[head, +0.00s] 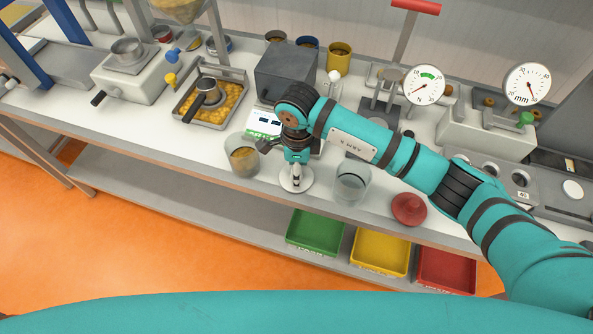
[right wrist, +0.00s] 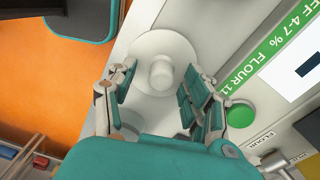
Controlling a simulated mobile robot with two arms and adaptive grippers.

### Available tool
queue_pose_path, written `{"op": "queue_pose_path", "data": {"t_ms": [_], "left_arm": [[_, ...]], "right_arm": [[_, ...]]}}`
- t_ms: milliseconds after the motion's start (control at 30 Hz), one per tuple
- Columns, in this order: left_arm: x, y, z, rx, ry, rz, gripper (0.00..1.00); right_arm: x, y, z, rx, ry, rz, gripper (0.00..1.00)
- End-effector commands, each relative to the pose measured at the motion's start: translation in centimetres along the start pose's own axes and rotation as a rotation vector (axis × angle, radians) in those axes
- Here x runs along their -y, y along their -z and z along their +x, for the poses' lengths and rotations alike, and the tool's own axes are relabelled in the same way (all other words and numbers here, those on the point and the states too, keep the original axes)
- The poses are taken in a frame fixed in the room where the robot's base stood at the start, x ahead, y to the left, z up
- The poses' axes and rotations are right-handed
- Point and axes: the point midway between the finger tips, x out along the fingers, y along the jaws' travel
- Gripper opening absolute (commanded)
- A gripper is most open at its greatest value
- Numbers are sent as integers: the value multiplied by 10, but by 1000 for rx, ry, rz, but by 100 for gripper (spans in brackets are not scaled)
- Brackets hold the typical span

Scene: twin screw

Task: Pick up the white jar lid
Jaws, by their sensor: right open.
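The white jar lid (head: 304,184) lies flat near the front edge of the bench, a round disc with a raised knob. In the right wrist view the lid (right wrist: 160,44) shows its pale cylindrical knob in the middle. My right gripper (head: 296,172) points down over the lid. In the right wrist view its fingers (right wrist: 159,86) are spread on both sides of the knob, with gaps showing, so it is open and holds nothing. My left gripper is not in view.
A red lid (head: 409,209) lies further right. A scale with a green label (head: 264,122) sits behind. Green (head: 316,230), yellow (head: 380,250) and red bins (head: 446,268) sit below.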

Motion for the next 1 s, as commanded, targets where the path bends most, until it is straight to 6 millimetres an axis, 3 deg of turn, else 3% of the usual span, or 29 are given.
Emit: {"op": "queue_pose_path", "data": {"t_ms": [233,600,1000], "left_arm": [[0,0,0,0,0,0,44],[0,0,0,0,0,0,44],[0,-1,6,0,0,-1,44]], "right_arm": [[0,0,2,1,2,-1,51],[0,0,2,1,1,-1,3],[1,-1,-4,2,3,-2,2]]}}
